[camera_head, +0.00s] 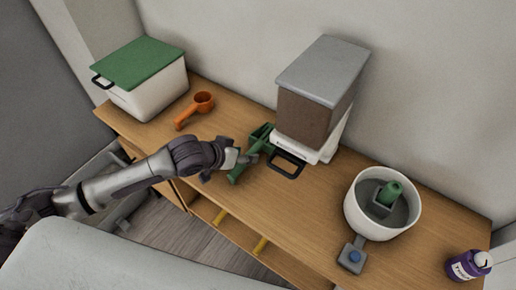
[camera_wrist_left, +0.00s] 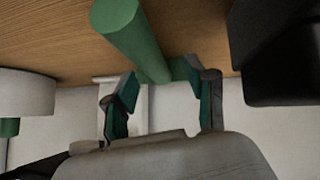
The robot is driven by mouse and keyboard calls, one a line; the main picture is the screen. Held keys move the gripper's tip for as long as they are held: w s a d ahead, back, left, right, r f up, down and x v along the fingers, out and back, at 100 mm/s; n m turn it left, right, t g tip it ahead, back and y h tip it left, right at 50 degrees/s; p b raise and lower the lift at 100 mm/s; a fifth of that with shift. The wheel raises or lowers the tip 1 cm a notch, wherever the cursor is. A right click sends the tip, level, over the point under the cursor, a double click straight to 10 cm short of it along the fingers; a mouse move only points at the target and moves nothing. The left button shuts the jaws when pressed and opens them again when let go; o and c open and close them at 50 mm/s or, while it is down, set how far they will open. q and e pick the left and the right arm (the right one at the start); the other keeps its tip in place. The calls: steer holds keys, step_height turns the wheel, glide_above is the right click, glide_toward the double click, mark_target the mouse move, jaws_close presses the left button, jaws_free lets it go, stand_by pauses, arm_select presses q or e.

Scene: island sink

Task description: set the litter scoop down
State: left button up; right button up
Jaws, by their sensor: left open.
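The green litter scoop (camera_head: 239,172) lies on the wooden counter, its boxy head toward the wall against the left side of the brown-and-white container and its handle toward the front edge. My left gripper (camera_head: 247,157) is at the scoop, covering part of it in the head view. In the left wrist view the two fingers of my left gripper (camera_wrist_left: 166,84) stand apart, and the thick green handle (camera_wrist_left: 131,38) shows just beyond the gap between them. Whether a finger touches the scoop cannot be told. My right gripper is not in view.
A brown container with grey lid (camera_head: 322,72) stands right of the scoop, its black handle (camera_head: 287,164) jutting forward. An orange scoop (camera_head: 202,103) and a green-lidded white bin (camera_head: 150,85) are left. A white bowl (camera_head: 357,217) and purple bottle (camera_head: 464,266) are right.

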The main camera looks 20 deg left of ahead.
mark_target(257, 150)
arm_select(q)
steer(key=x, duration=0.4)
steer(key=shift+d+r, duration=0.1)
steer(key=shift+d, duration=0.05)
jaws_close()
